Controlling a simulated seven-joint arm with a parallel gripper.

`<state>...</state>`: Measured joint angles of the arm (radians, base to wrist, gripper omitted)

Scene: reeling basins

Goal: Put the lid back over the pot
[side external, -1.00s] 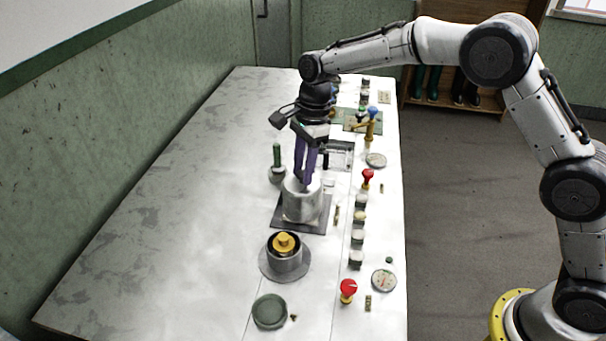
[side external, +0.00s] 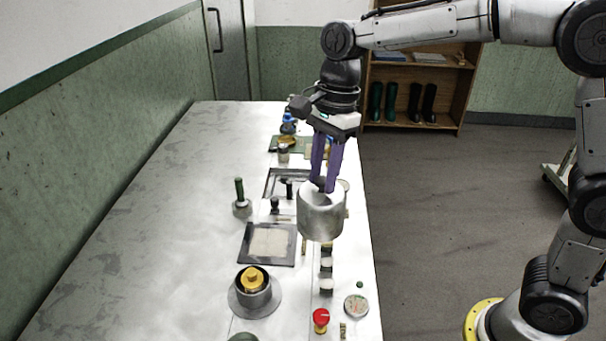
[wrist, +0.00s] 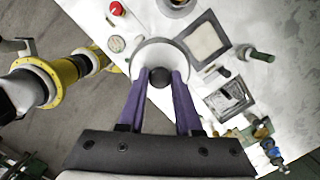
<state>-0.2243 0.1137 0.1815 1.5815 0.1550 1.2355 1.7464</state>
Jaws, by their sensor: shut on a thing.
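A grey metal cylinder (side external: 321,218), apparently the lid, hangs upright from my gripper (side external: 324,187) in the side view. In the wrist view the purple fingers (wrist: 158,77) are shut around the dark knob at the middle of the cylinder's pale round top (wrist: 150,52). The cylinder appears raised above the worktop, near its right edge. A round metal vessel (side external: 254,297) on a wide flange, with a yellow piece (side external: 252,278) inside its dark rim, stands nearer the camera to the left; I cannot tell for certain that it is the pot.
A dark-framed square plate (side external: 268,244) lies bare left of the cylinder. A green-handled tool (side external: 240,198) stands behind it. A red knob (side external: 321,316), a round gauge (side external: 356,306) and small blocks line the right edge. The left worktop is clear.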

